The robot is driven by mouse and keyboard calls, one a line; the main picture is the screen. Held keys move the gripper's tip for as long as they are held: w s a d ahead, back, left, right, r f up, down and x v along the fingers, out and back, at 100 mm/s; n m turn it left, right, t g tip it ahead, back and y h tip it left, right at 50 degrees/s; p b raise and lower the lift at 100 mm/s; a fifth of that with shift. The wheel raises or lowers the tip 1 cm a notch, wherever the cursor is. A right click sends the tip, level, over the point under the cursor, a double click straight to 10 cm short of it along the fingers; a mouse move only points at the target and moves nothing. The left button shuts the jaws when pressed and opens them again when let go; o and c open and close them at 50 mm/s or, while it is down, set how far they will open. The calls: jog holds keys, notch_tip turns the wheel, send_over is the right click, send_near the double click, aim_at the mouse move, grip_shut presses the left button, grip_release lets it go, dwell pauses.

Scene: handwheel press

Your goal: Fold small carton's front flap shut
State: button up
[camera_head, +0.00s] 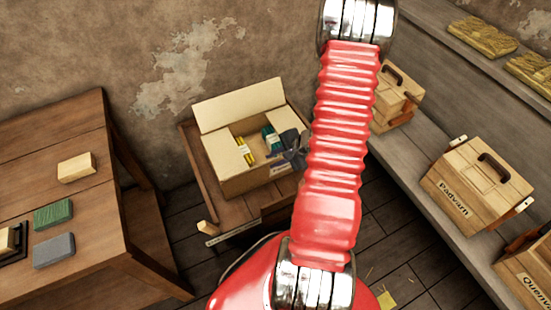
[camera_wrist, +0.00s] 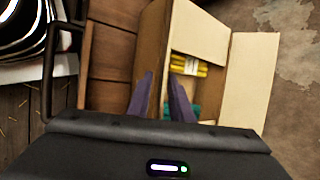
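The small carton (camera_head: 258,183) stands on a low wooden table with its top partly open. Its tall back flap (camera_head: 238,105) stands up, and it also shows in the wrist view (camera_wrist: 250,80). The left side flap (camera_head: 220,150) lies inward over part of the opening. The front panel (camera_wrist: 153,50) shows in the wrist view; I cannot tell its front flap from the wall. My gripper (camera_wrist: 162,80) is open, its two dark fingers apart above the carton's front edge. In the head view my gripper (camera_head: 292,150) is at the carton's right end, partly hidden by my red arm.
Yellow sticks (camera_head: 246,150) and a green item (camera_head: 270,138) are inside the carton. A workbench (camera_head: 100,200) with coloured blocks stands at left. Wooden cases, one labelled Padvarn (camera_head: 470,185), stand on the bench at right. The back wall is close behind.

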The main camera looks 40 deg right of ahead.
grip_shut()
jog(key=shift+s+f, duration=0.1)
dwell(1.0)
